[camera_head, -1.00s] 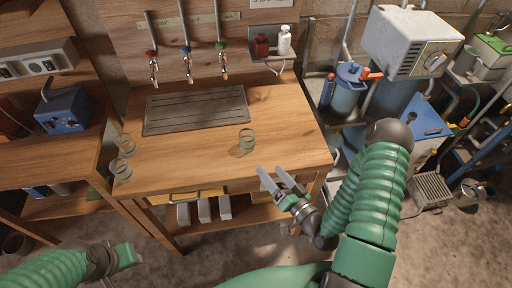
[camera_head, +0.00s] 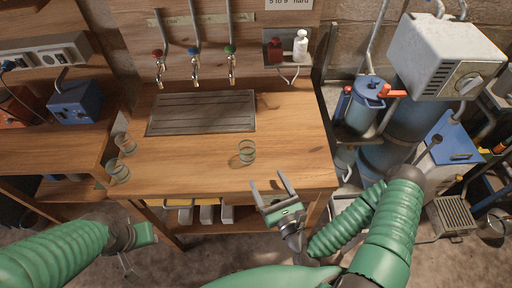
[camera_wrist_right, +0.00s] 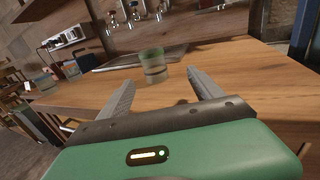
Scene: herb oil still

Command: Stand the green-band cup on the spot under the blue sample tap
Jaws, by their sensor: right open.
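A clear cup (camera_head: 247,152) stands upright on the right-middle of the wooden bench; its band looks greenish, but the colour is hard to be sure of. Two similar clear cups (camera_head: 125,143) (camera_head: 119,172) stand at the left edge; their band colours are unclear. The blue sample tap (camera_head: 195,67) is the middle one of three, above the slatted grey panel (camera_head: 203,113). My right gripper (camera_head: 270,180) is open and empty, short of the middle cup at the bench's front edge. The right wrist view shows this cup (camera_wrist_right: 153,67) beyond the open fingers. My left gripper (camera_head: 145,232) is low left, its fingers unclear.
A red tap (camera_head: 158,67) and a green tap (camera_head: 231,66) flank the blue one. A small shelf (camera_head: 287,58) with red and white bottles hangs at the right. The slatted panel is bare, and bench wood around the middle cup is clear.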

